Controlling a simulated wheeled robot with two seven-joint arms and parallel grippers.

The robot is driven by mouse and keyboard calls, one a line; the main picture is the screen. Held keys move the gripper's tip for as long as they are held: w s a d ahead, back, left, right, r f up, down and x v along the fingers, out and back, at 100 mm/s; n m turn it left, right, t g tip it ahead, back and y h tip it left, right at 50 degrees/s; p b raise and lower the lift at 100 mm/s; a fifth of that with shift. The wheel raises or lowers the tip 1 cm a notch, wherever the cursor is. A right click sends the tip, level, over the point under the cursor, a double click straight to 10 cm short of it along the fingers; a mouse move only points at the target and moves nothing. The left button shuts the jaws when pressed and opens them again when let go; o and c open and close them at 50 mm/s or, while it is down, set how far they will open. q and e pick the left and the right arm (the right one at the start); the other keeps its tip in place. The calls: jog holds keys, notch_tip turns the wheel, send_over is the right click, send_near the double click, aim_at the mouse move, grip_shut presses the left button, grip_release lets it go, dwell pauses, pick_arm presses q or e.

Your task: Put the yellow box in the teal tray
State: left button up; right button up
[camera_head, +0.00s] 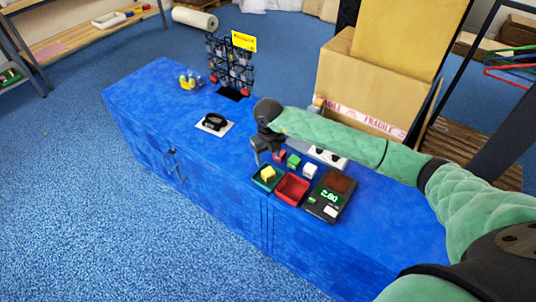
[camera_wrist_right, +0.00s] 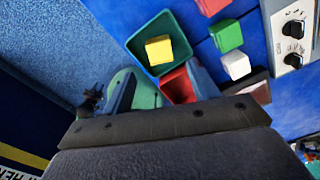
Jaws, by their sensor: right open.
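The yellow box (camera_head: 268,173) sits inside the teal tray (camera_head: 256,181) near the front edge of the blue counter. In the right wrist view the yellow box (camera_wrist_right: 159,49) rests within the walls of the teal tray (camera_wrist_right: 134,40). My right gripper (camera_head: 267,157) is above and just behind the tray, pointing down. Its fingers (camera_wrist_right: 161,84) are apart with nothing held between them, clear of the yellow box. My left gripper is not in view.
A red tray (camera_head: 292,189) stands beside the teal one, then a scale (camera_head: 329,196). Red (camera_head: 280,155), green (camera_head: 293,160) and white (camera_head: 310,170) boxes lie behind. A wire rack (camera_head: 230,65) stands at the far end.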

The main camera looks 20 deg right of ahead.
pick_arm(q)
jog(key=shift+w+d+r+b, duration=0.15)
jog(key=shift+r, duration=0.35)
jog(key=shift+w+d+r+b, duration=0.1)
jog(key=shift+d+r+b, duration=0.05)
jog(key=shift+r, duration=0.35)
pick_arm(e)
jog(key=shift+r, duration=1.1)
